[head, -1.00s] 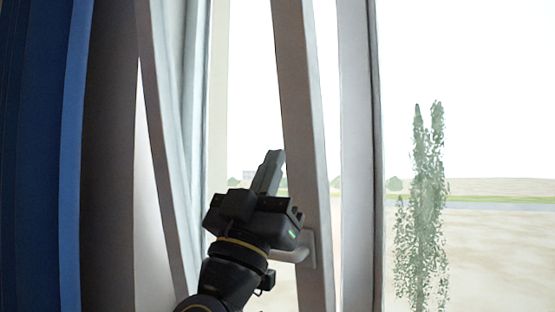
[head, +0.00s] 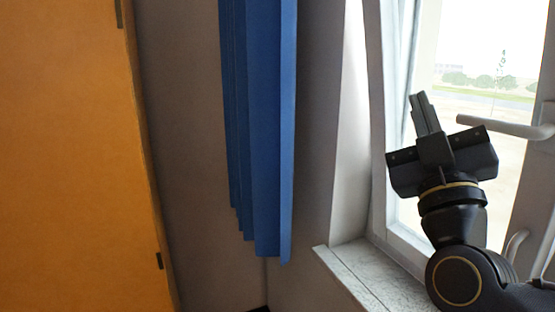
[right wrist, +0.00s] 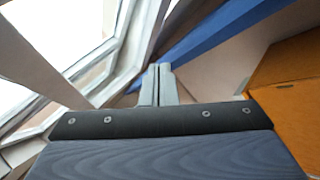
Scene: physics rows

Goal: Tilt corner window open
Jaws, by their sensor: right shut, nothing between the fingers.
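The white-framed corner window (head: 387,160) stands at the right of the head view, cut off by the picture edge. A pale window handle (head: 497,124) lies nearly level, its grip pointing left. A second, lower handle shows in part (head: 515,245). My right gripper (head: 424,108) is shut and empty, pointing up in front of the glass, left of the level handle and apart from it. In the right wrist view the shut fingers (right wrist: 158,72) have the window frame (right wrist: 128,42) to their left. Whether the sash stands tilted is unclear. My left gripper is not in view.
A blue curtain (head: 262,120) hangs left of the window; it also shows in the right wrist view (right wrist: 215,42). A speckled sill (head: 350,270) runs below the window. An orange cupboard or door (head: 70,150) fills the left side.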

